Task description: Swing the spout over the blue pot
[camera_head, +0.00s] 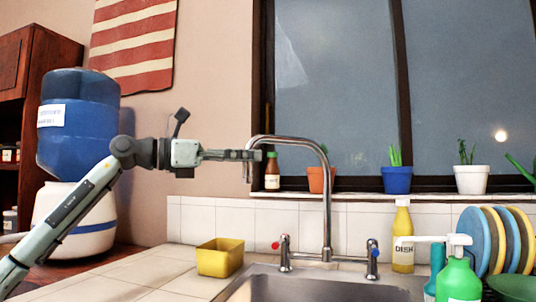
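The tall metal faucet spout (327,205) rises from the back of the sink and arches to the left, with its outlet end turned down. The blue pot (397,180) stands on the windowsill to the right of the spout and holds a green plant. My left gripper (252,156) reaches in from the left at the height of the spout's outlet end. Its fingers overlap that end in the picture; I cannot tell whether they touch it. The fingers show side-on, so their opening is hidden. My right gripper is not in view.
An orange pot (316,181), a brown bottle (272,176) and a white pot (471,180) share the sill. Red and blue taps flank the spout base. A yellow container (220,258) sits left of the sink (325,289). Soap bottles and plates stand at right.

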